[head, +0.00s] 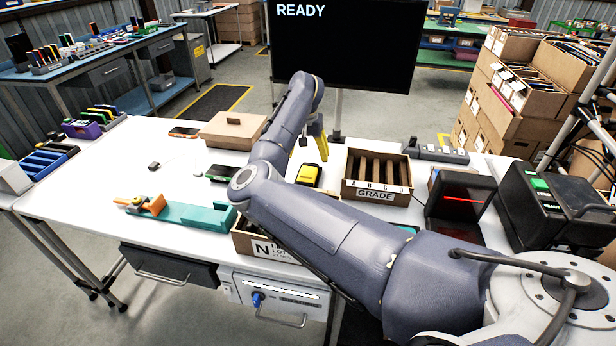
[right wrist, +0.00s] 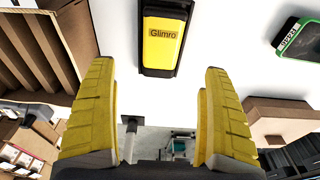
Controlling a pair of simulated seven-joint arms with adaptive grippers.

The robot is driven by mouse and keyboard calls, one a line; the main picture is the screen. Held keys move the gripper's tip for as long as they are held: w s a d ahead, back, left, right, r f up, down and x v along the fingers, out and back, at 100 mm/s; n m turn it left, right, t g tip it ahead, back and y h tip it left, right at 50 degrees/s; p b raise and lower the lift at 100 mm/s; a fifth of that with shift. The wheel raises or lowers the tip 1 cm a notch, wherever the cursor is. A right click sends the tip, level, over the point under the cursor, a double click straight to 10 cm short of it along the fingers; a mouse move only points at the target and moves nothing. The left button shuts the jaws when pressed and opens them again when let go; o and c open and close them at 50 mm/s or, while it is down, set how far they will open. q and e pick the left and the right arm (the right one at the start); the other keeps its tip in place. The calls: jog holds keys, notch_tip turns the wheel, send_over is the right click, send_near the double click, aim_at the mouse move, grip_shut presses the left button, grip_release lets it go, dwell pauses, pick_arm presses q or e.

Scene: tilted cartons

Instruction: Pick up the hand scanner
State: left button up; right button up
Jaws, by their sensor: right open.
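A yellow and black device marked "Glimro" (right wrist: 172,42), which looks like the hand scanner, lies on the white table. In the head view this scanner (head: 309,175) is left of the grade box. My right gripper (head: 320,147) is above the table just behind the scanner, its yellow fingers pointing down. In the right wrist view the right gripper (right wrist: 158,75) is open and empty, with the scanner beyond the fingertips, roughly centred between them and apart from both. My left gripper is not in view.
A partitioned "GRADE" box (head: 376,190) stands right of the scanner. A green-edged handheld with a screen (right wrist: 295,47) lies on the other side. A closed cardboard box (head: 234,130) is farther back. My right arm partly covers an open carton (head: 264,247) in front.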

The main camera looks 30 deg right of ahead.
aim_at(308, 172)
jog(key=shift+w+d+f, duration=0.1)
jog(key=shift+w+f, duration=0.05)
jog(key=shift+f, duration=1.35)
jog(key=shift+w+d+f, duration=0.1)
jog(key=shift+f, duration=1.35)
jog(key=shift+w+d+f, duration=0.1)
jog(key=shift+w+f, duration=0.05)
jog(key=shift+f, duration=1.35)
jog(key=c, duration=1.1)
jog(key=shift+r, duration=0.1)
